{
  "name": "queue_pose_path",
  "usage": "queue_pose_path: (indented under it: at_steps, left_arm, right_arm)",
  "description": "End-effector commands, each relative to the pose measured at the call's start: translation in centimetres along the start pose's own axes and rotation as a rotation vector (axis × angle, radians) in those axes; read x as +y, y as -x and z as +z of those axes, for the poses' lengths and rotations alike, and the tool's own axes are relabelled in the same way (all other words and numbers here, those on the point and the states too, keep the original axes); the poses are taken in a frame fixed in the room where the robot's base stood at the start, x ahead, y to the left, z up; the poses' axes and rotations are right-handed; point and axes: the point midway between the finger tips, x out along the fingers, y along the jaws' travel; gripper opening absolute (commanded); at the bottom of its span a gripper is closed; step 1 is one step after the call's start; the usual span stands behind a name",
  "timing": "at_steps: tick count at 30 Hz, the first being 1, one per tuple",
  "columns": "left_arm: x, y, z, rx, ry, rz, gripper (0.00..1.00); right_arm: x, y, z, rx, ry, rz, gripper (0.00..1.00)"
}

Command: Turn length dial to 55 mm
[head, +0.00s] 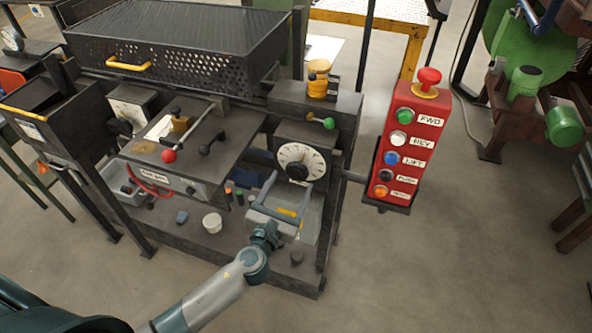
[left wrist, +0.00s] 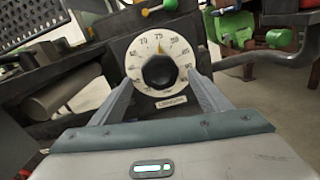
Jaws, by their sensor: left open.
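The length dial (head: 312,154) is a round white dial with printed numbers and a black centre knob (head: 297,171), on the dark front of the machine. In the left wrist view the dial (left wrist: 178,93) faces me with its black knob (left wrist: 159,72) near the middle. In the left wrist view the left gripper's fingers (left wrist: 160,78) lie on either side of the knob, with nothing held. My right gripper is not in view.
A red button box (head: 404,150) stands right of the dial. A green-tipped lever (head: 329,123) sticks out above the dial. Left of it is a table with a red-knobbed lever (head: 169,156). A shelf below holds a white cup (head: 212,223).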

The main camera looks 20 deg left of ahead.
Motion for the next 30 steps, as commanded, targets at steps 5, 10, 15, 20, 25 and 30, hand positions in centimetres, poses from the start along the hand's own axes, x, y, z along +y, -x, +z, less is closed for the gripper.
queue_pose_path:
  at_steps: [5,10,15,20,25,30]
  left_arm:
    - [0.1,-2.9,0.1,0.0,0.0,0.001,0.7]
    - [0.0,-4.6,0.1,-0.001,-0.001,0.0,0.7]
    - [0.0,-5.2,0.0,0.0,-0.001,0.0,0.7]
    - [0.0,-5.2,0.0,0.0,-0.001,0.0,0.7]
    - [0.0,-5.2,0.0,0.0,-0.001,0.0,0.56]
    - [0.0,-5.2,0.0,0.0,-0.001,0.0,0.29]
  right_arm:
    - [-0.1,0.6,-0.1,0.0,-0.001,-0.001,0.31]
    - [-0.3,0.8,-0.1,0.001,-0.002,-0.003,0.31]
    - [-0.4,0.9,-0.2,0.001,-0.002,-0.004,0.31]
    - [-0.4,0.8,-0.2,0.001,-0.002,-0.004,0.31]
    - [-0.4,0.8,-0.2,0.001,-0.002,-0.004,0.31]
    - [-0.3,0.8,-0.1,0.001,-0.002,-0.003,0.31]
